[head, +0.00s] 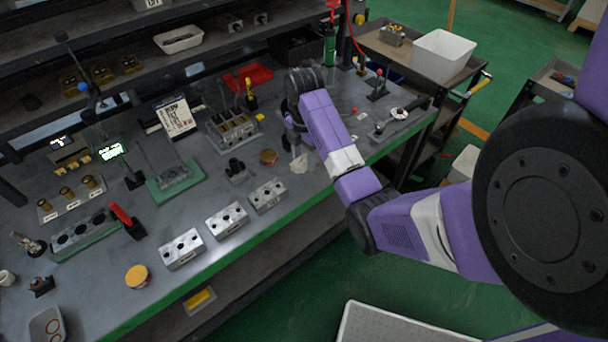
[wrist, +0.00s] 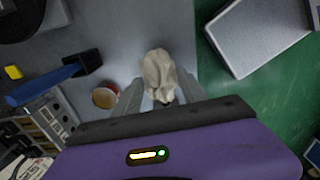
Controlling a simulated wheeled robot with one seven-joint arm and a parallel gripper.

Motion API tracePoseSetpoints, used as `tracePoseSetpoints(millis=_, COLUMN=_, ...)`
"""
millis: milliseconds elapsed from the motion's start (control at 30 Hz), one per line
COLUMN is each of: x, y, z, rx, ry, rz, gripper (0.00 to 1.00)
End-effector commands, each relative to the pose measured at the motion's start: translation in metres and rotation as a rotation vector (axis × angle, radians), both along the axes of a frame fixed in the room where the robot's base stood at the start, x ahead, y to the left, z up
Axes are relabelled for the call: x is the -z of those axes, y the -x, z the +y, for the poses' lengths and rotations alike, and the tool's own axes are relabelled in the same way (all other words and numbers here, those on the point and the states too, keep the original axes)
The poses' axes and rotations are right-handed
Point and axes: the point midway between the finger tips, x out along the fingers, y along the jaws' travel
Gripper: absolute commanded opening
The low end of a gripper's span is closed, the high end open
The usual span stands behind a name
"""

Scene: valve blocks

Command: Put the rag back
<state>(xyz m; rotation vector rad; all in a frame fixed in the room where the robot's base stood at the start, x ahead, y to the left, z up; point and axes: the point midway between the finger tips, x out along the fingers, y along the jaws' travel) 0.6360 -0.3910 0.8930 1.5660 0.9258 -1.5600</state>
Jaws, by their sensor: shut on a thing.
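The rag (wrist: 158,76) is a crumpled cream cloth. In the wrist view it sits between the two fingers of my gripper (wrist: 160,92), which is shut on it. In the head view the rag (head: 299,163) shows as a small pale lump near the bench's green front edge, below my wrist. My gripper (head: 297,148) is mostly hidden there by my arm. I cannot tell whether the rag touches the bench top.
A round tin (head: 268,156) stands just left of the rag. Three metal valve blocks (head: 227,220) line the front edge. A fixture block (head: 233,131) stands behind. A white bin (head: 442,57) is on a cart at the back right. Bare bench (head: 325,175) lies right of the rag.

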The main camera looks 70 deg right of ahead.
Motion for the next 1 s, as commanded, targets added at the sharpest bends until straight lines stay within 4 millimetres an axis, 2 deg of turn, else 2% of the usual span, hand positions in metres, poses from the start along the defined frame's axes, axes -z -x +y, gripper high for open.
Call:
tracePoseSetpoints(millis=267, x=0.024, y=0.000, z=0.000, rx=0.001, ry=0.000, rz=0.000, gripper=0.11)
tracePoseSetpoints(millis=500, x=0.056, y=0.000, z=0.000, rx=0.001, ry=0.000, rz=0.000, gripper=0.11)
tracePoseSetpoints(millis=767, x=0.060, y=0.000, z=-0.001, rx=0.001, ry=0.002, rz=-0.001, gripper=0.11)
tracePoseSetpoints(millis=800, x=0.060, y=0.000, z=0.000, rx=0.001, ry=0.002, rz=-0.001, gripper=0.53)
tracePoseSetpoints(millis=900, x=0.060, y=0.000, z=-0.001, rx=0.001, ry=0.002, rz=-0.001, gripper=0.71)
tracePoseSetpoints(millis=1000, x=0.060, y=0.000, z=-0.001, rx=0.001, ry=0.002, rz=-0.001, gripper=0.71)
